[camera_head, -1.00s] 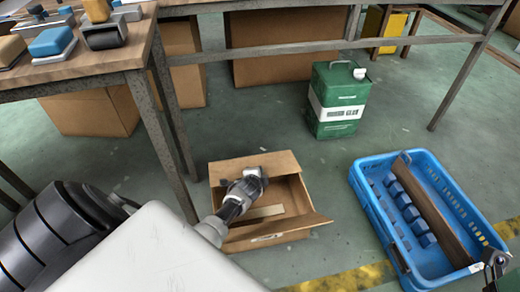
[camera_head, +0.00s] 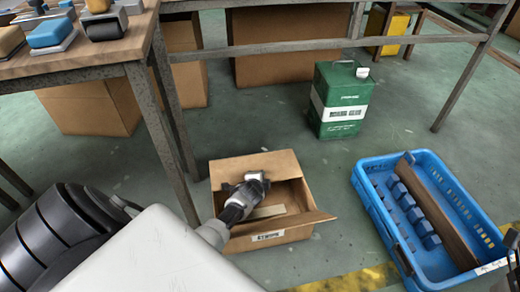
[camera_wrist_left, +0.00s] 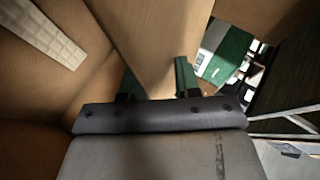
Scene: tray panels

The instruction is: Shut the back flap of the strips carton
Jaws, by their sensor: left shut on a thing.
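The strips carton (camera_head: 270,237) is an open brown box on the floor, with a white label on its front. Its back flap (camera_head: 245,166) stands up at the far side, and a front flap (camera_head: 292,221) leans outward. A pale strip (camera_head: 265,212) lies inside; it also shows in the left wrist view (camera_wrist_left: 42,30). My left gripper (camera_head: 257,177) reaches over the carton and is shut on the back flap; the wrist view shows cardboard (camera_wrist_left: 155,50) between its fingers. My right gripper (camera_head: 513,242) is cut off at the right edge, so its jaws are unclear.
A blue crate (camera_head: 408,268) with blue blocks and a brown board stands to the right. A green can (camera_head: 340,100) stands behind the carton. A table leg (camera_head: 160,135) rises just left of the carton. Floor between carton and crate is free.

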